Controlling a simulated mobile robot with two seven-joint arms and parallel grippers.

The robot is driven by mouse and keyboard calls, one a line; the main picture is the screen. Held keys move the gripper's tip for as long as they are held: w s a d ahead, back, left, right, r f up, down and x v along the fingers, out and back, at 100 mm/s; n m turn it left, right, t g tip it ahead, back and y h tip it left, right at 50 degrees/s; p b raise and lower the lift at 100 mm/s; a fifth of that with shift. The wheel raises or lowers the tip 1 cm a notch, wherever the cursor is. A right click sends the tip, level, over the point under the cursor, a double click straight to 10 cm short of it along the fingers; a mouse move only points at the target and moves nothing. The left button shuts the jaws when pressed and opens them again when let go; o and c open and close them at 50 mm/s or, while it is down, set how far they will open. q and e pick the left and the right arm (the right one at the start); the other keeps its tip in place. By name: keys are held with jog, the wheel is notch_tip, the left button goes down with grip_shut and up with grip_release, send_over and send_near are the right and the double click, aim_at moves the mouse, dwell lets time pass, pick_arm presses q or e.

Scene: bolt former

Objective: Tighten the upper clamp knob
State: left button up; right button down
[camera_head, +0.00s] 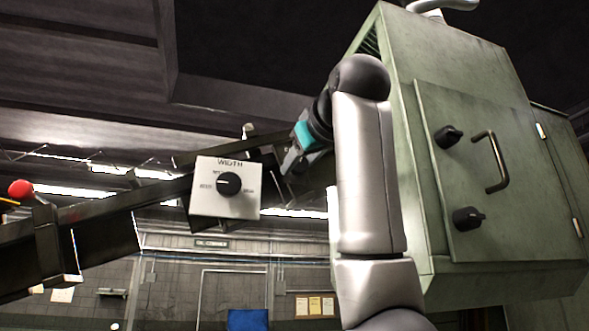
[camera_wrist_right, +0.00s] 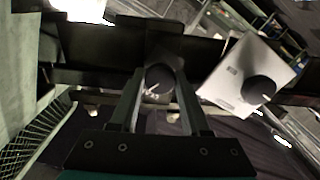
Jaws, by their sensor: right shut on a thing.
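A round black knob (camera_wrist_right: 159,79) with a white mark sits on a dark bracket on the rail in the right wrist view. I take it to be the upper clamp knob, but no label on it can be read. My right gripper (camera_wrist_right: 161,86) has its two fingers on either side of this knob, shut on it. In the head view my right gripper (camera_head: 287,165) reaches left to the dark rail, just right of the white WIDTH box. The clamp knob cannot be made out there. My left gripper is out of view.
The white WIDTH box (camera_head: 210,207) carries a black dial (camera_head: 229,185) close to my right gripper. The dark rail (camera_head: 110,203) slopes across the left, with a red ball (camera_head: 20,188) at its end. A green cabinet (camera_head: 465,75) with a handle (camera_head: 497,162) stands right of my arm.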

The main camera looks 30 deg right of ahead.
jog(key=n, duration=0.6)
jog(key=shift+c, duration=1.2)
grip_release()
jog(key=shift+s, duration=0.1)
jog(key=b+v, duration=0.2)
jog(key=v, duration=0.6)
